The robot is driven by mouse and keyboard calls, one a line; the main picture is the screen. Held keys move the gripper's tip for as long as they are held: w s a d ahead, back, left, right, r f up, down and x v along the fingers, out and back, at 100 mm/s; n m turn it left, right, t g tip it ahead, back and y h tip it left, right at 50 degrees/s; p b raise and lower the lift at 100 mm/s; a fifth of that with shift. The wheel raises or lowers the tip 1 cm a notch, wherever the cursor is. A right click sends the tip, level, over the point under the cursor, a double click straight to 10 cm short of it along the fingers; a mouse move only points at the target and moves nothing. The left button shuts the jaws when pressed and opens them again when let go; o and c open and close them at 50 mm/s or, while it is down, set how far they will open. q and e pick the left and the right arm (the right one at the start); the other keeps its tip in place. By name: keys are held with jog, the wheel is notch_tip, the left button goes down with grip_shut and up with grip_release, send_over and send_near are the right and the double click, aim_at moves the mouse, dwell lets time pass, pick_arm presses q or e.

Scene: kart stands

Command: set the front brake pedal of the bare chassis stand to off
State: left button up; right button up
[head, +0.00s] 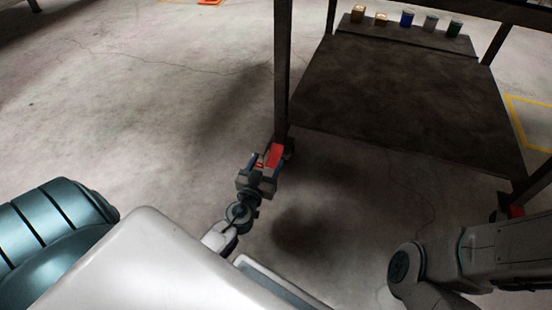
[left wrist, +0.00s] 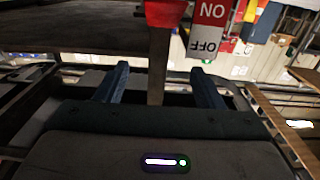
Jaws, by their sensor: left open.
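My left gripper (head: 263,164) is open at the foot of the dark stand's near left post, close to a red part (head: 276,153). In the left wrist view, the two blue fingers of my left gripper (left wrist: 160,70) stand apart. A narrow brownish bar (left wrist: 158,68) shows between them, with a red block (left wrist: 165,12) at its upper end; this looks like the brake pedal. I cannot tell whether the fingers touch it. An ON/OFF sign (left wrist: 209,28), red and white, appears upside down to the right of the bar. The pedal's exact setting is unclear.
The stand's dark lower board (head: 400,100) lies behind the post (head: 283,70). A shelf with several small cans and boxes (head: 407,20) is at its back. Another red part (head: 516,211) shows by the right post. Concrete floor (head: 130,110) on the left is clear.

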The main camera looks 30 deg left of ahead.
aim_at(273, 164)
pick_arm(q)
notch_tip(273, 164, down, 7)
jog(key=b, duration=0.4)
jog(key=shift+w+r, duration=0.1)
jog(key=shift+w+a+r+p, duration=0.15)
jog(key=shift+w+r+p, duration=0.15)
jog(key=shift+w, duration=0.2)
jog(key=shift+w+a+r+p, duration=0.1)
jog(key=shift+w+r+p, duration=0.15)
jog(key=shift+w, duration=0.25)
jog(key=x, duration=0.4)
jog(key=shift+w+a+f, duration=0.1)
jog(key=shift+w, duration=0.5)
